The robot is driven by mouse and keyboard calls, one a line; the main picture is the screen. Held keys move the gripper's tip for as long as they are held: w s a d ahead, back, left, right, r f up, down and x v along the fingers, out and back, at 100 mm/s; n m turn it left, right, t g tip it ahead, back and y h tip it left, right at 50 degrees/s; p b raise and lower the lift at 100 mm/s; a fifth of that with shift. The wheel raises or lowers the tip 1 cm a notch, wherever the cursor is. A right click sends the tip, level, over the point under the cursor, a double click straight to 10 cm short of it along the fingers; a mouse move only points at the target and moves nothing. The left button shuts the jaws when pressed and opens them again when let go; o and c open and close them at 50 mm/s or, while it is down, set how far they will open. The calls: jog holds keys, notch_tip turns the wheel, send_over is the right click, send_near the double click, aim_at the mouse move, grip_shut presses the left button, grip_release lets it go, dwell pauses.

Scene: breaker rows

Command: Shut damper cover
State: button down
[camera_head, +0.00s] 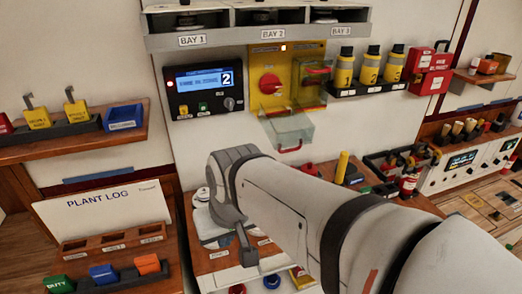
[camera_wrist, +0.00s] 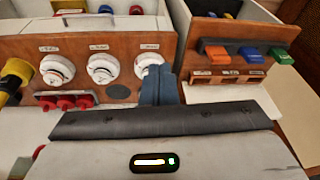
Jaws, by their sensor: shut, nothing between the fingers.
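A clear, see-through cover (camera_head: 288,131) hangs open and tilted outward below a yellow panel (camera_head: 284,62) with a red round knob (camera_head: 270,84). A second yellow box (camera_head: 311,85) with a clear reddish front is just right of the knob. I cannot read which one is labelled damper. My gripper (camera_head: 248,258) points down, well below and left of the hanging cover, apart from it. In the wrist view my gripper's fingers (camera_wrist: 160,86) are together and empty, near white dials on a wooden panel. No cover shows there.
Left of the yellow panel is a control box with a blue screen (camera_head: 203,84). Yellow canisters (camera_head: 368,67) stand on a shelf to the right. In the wrist view are white dials (camera_wrist: 103,68), red knobs (camera_wrist: 66,102) and coloured blocks (camera_wrist: 250,53). My arm hides part of the lower bench.

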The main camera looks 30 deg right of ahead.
notch_tip(320, 180, down, 9)
jog(key=w+a+m+y+b, duration=0.2)
jog(key=m+y+b, duration=0.2)
jog(key=m+b, duration=0.4)
jog(key=w+d+f+m+t+y+b, duration=0.3)
jog(key=w+m+t+b, duration=0.2)
jog(key=w+m+b, duration=0.3)
jog(key=s+d+m+t+h+b, duration=0.1)
jog(key=d+m+t+h+b, duration=1.05)
jog(key=d+m, duration=1.25)
jog(key=w+d+r+n, duration=0.1)
jog(key=w+d+r, duration=0.1)
jog(key=w+r, duration=0.1)
jog(key=w+d+r+n+p, duration=0.1)
jog(key=w+d+r, duration=0.2)
jog(key=w, duration=0.3)
jog(key=shift+w+d+h, duration=0.2)
jog(key=shift+d+h, duration=0.15)
jog(key=shift+f, duration=0.1)
